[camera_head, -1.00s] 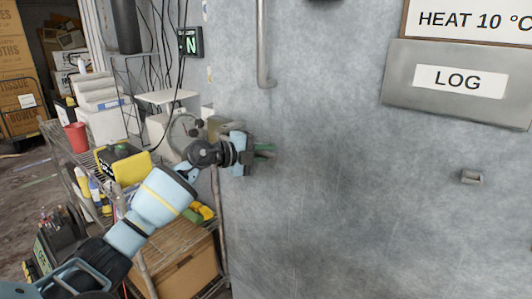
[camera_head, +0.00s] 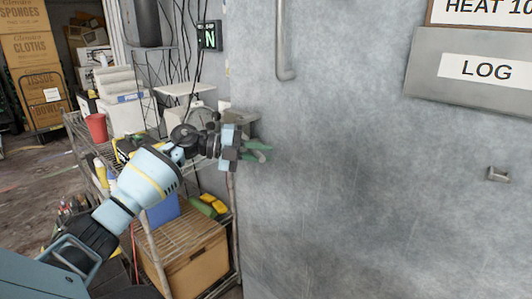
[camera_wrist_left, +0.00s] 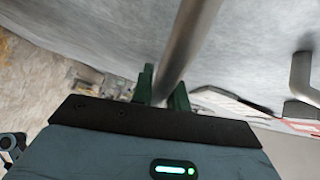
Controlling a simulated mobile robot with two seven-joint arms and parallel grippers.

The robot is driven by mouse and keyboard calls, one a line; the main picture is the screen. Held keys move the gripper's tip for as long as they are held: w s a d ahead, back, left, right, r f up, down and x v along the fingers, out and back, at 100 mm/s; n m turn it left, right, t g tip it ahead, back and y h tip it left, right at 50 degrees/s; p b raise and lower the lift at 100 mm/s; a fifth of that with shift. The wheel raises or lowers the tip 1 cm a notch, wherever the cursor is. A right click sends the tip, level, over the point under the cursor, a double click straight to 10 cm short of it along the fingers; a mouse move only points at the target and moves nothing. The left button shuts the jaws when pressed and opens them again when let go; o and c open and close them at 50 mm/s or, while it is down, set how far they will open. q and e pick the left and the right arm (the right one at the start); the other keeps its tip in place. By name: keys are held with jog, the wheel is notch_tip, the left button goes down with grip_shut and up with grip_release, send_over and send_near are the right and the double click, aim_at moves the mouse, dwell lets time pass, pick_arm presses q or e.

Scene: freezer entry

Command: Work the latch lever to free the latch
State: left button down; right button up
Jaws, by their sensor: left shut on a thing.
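The latch lever is a round grey metal bar (camera_wrist_left: 187,40) in the left wrist view, running up from between the green fingers. My left gripper (camera_head: 259,152) is at the left edge of the big grey door (camera_head: 350,190) in the head view. It also shows in the left wrist view (camera_wrist_left: 161,90), shut on the lever, with one finger on each side of it. A grey-brown latch body (camera_head: 243,121) shows just above the gripper in the head view, partly hidden by it. The lever is mostly hidden there. My right gripper is not in view.
A vertical pipe-like handle (camera_head: 283,40) is on the door above the gripper. A LOG plate (camera_head: 470,72) and a small bracket (camera_head: 498,174) are to the right. A wire shelf (camera_head: 165,240) with boxes stands close on the left, below my arm.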

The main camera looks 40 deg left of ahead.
pick_arm(q)
jog(key=c, duration=1.4)
grip_release()
jog(key=shift+w, duration=0.1)
jog(key=shift+o, duration=0.2)
jog(key=shift+s+a, duration=0.3)
jog(key=b+v, duration=0.1)
jog(key=v, duration=0.6)
jog(key=shift+r, duration=0.15)
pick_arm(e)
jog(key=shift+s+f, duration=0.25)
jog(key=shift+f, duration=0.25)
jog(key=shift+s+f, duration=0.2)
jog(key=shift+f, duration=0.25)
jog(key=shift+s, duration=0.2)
